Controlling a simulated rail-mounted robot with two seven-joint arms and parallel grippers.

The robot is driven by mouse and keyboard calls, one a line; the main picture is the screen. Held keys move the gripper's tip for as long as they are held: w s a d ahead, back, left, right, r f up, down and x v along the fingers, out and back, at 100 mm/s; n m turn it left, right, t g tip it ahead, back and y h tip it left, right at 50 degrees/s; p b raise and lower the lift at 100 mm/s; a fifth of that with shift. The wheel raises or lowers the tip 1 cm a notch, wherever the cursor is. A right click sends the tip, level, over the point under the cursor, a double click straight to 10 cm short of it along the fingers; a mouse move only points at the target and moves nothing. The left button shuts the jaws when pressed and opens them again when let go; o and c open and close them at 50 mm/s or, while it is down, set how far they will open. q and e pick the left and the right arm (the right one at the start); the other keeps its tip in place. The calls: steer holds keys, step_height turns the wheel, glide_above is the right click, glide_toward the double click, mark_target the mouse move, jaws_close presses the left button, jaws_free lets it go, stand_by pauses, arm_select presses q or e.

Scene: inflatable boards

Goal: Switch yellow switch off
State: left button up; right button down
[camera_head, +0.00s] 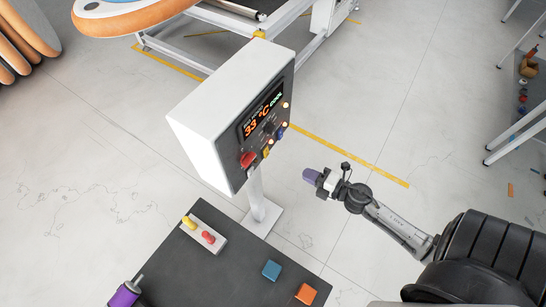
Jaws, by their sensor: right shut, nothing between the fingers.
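A white control box (212,107) with a dark front panel and a lit display reading about 33 °C and COOL stands on a post. A small yellow switch (266,153) sits low on that panel, between a red switch (247,159) and a blue one (280,133). Its exact lever position is too small to tell. My right gripper (309,175) is shut and empty, with purplish fingertips pointing left toward the panel. It is to the right of and below the yellow switch in the picture, apart from it. My left gripper is not in view.
A dark table (205,270) below the box holds a white block (198,235) with yellow and red pegs, a blue block (271,270) and an orange block (306,293).

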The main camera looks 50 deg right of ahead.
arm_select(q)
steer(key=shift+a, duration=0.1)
arm_select(e)
steer(key=p, duration=0.1)
glide_toward(267, 155)
steer(key=x, duration=0.6)
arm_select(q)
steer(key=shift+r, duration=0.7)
arm_select(e)
steer(key=shift+x, duration=0.75)
